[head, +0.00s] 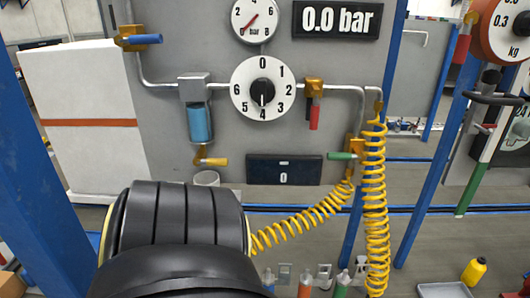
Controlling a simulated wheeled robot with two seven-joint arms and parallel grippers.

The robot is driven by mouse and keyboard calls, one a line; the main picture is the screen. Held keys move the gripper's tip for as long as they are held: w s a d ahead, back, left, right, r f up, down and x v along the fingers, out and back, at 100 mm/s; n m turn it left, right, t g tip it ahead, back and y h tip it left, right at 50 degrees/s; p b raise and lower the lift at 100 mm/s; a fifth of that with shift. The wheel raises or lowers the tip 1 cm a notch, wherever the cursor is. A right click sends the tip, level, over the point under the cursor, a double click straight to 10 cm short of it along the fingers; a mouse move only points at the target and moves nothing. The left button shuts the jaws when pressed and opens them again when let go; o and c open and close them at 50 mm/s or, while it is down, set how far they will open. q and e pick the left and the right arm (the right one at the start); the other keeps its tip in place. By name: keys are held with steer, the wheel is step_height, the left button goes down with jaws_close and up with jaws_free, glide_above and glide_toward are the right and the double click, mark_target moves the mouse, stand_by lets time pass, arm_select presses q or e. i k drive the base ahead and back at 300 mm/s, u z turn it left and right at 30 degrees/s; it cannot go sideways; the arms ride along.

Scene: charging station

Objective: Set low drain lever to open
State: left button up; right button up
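The lever lowest on the left pipe run, a yellow handle (214,162) on a small brass valve, sits under the blue filter bowl (200,124). It appears to be the low drain lever. Its handle lies about level and points right. A pale round cup (206,178) is just below it. No label on the lever can be read. Neither of my grippers is in view.
Other levers are blue (145,39), red (314,118) and green (341,156). A numbered dial (262,88) and gauge (255,18) are on the panel. A large black grooved form (180,225) fills the lower left foreground. A yellow coiled hose (375,200) hangs right.

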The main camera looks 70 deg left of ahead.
mark_target(217, 162)
steer(key=i, duration=1.1)
steer(key=u, duration=2.3)
